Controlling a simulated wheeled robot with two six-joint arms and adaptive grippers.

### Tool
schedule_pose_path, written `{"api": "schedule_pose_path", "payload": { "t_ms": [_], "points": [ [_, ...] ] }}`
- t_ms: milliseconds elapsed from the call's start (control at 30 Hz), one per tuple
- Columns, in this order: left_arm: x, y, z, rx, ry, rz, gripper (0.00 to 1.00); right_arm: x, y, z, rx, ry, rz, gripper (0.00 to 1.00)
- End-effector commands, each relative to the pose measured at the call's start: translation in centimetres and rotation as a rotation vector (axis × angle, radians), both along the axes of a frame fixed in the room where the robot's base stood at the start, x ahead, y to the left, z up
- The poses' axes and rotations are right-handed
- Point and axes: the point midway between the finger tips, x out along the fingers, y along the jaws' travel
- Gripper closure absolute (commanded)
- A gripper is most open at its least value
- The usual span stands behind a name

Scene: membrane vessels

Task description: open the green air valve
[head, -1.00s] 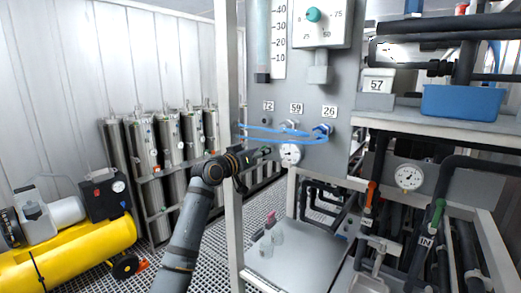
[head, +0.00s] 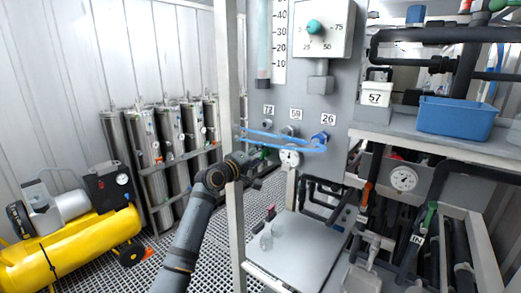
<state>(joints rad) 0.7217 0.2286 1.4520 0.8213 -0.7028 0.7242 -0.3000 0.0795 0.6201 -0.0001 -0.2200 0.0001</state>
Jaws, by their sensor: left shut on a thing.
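The green air valve (head: 264,153) shows as a small green piece low on the grey panel (head: 305,95), left of a small round gauge (head: 289,157). My left gripper (head: 258,170) is at the valve, partly behind the upright frame post. It is shut on the green valve, whose handle is mostly hidden by the gripper. The valve's exact angle cannot be told. My right gripper is not in view.
Blue tubes (head: 285,137) loop across the panel just above the gripper. The upright post (head: 229,90) stands close to my left arm. A yellow compressor (head: 75,250) and steel cylinders (head: 150,160) stand left. Another green-handled valve (head: 430,216) is at lower right.

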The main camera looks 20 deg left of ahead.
Motion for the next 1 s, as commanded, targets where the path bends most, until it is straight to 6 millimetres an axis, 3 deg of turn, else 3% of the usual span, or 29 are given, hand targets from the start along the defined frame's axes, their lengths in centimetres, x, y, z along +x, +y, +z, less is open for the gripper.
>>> {"api": "schedule_pose_path", "payload": {
  "t_ms": [300, 933, 967, 1000],
  "points": [
    [0.0, 0.0, 0.1, -0.140, 0.051, 0.000, 0.83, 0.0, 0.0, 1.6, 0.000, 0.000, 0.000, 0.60],
    [0.0, 0.0, -0.1, -0.185, 0.067, 0.000, 0.83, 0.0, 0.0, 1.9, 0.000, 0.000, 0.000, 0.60],
    [0.0, 0.0, -0.1, -0.185, 0.067, 0.000, 0.50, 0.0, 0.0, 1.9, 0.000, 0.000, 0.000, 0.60],
    [0.0, 0.0, -0.1, -0.185, 0.067, 0.000, 0.45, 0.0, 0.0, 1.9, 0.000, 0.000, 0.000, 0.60]
  ]
}}
